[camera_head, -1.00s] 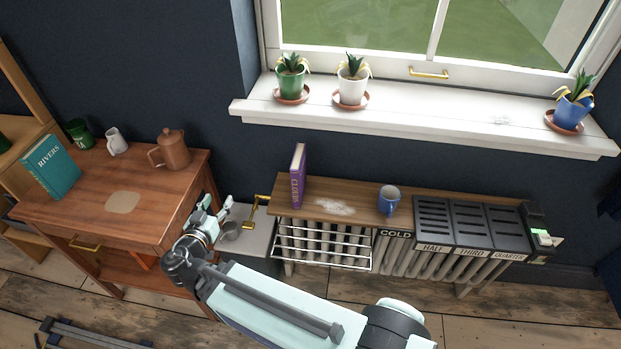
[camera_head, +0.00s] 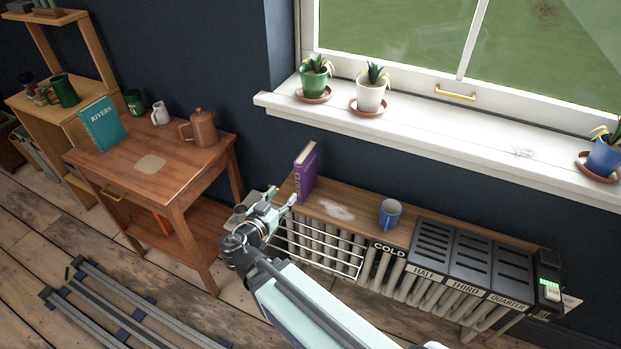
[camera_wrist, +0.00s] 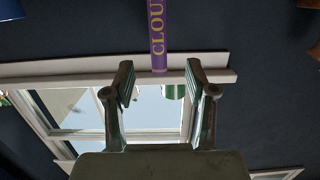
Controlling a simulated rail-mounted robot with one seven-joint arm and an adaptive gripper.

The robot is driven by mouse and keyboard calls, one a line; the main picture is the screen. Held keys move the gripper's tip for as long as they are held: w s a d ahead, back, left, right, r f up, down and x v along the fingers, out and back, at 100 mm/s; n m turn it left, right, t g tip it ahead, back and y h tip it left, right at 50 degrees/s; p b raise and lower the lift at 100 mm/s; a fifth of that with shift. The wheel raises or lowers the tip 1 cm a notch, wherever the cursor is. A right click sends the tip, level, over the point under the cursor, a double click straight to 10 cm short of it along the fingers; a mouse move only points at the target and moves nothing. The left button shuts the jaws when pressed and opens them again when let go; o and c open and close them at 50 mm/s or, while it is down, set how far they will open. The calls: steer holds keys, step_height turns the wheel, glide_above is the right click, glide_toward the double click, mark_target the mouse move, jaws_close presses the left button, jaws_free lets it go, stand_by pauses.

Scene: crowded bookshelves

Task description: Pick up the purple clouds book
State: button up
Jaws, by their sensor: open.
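The purple clouds book (camera_head: 306,173) stands upright at the left end of the wooden shelf top over the radiator in the head view. Its spine with yellow letters shows at the top of the wrist view (camera_wrist: 159,38). My gripper (camera_head: 282,196) is just left of and in front of the book in the head view, apart from it. In the wrist view my gripper (camera_wrist: 160,80) is open and empty, its two fingers on either side of the line of the spine. The book's lower end is partly hidden behind my gripper in the head view.
A blue mug (camera_head: 390,213) stands right of the book on the shelf top (camera_head: 350,203). A wire rack (camera_head: 318,250) hangs in front. The windowsill (camera_head: 440,139) with potted plants juts out above. A wooden table (camera_head: 185,160) with a teal book (camera_head: 102,124) is at left.

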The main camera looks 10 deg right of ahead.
mark_target(297, 178)
steer(key=b+x, duration=0.3)
steer(key=x, duration=0.7)
steer(key=shift+w+d, duration=0.15)
steer(key=shift+p+x, duration=0.6)
steer(key=shift+x, duration=2.4)
steer(key=shift+d+f, duration=0.1)
steer(key=shift+f, duration=0.1)
jaws_close()
